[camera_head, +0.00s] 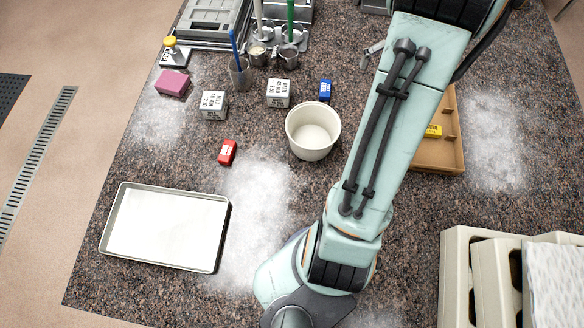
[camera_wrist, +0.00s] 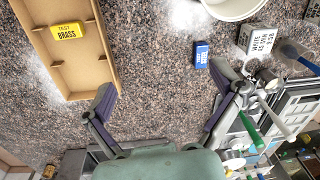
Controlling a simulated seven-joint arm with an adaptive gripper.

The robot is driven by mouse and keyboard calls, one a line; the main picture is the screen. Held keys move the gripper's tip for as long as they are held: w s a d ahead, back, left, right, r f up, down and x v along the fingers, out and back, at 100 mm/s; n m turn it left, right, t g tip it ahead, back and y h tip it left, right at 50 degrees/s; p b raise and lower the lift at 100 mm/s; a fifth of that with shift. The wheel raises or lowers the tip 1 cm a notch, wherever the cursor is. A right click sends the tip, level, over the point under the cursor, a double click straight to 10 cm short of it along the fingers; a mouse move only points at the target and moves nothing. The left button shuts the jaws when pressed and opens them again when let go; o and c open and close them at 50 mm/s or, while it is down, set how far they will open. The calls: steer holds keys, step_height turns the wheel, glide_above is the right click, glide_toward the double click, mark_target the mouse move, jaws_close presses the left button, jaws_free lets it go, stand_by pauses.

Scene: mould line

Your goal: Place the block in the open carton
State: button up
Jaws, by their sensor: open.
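The open carton (camera_head: 432,156) is a shallow brown tray right of my arm, partly hidden by it in the head view. A yellow block (camera_head: 433,131) lies inside it. In the wrist view the carton (camera_wrist: 82,76) is at upper left, and the yellow block (camera_wrist: 67,31) reads "TEST BRASS". A small blue block (camera_head: 326,90) lies on the counter beyond the white bowl; in the wrist view the blue block (camera_wrist: 202,54) is near the right finger. A red block (camera_head: 227,151) lies left of the bowl. My gripper (camera_wrist: 162,85) is open and empty; my arm hides it in the head view.
A white bowl (camera_head: 313,133), two labelled grey-white cubes (camera_head: 213,104) (camera_head: 278,93) and a pink block (camera_head: 171,83) stand on the speckled counter. A metal tray (camera_head: 165,227) lies front left. Cream moulds (camera_head: 470,280) stand front right. Cups with tools are at the back.

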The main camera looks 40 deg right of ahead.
steer(key=w+a+r+n, duration=0.2)
steer(key=a+r, duration=0.1)
steer(key=a, duration=0.6)
steer(key=w+a+r+n, duration=0.1)
steer(key=a+r+n, duration=0.1)
steer(key=a, duration=0.8)
steer(key=s+a+n+g, duration=0.1)
steer(key=s+a+n, duration=0.2)
steer(key=s+a, duration=0.7)
steer(key=a, duration=0.4)
steer(key=shift+s+f+n, duration=0.25)
steer(key=shift+s+n, duration=0.1)
steer(key=shift+n, duration=0.05)
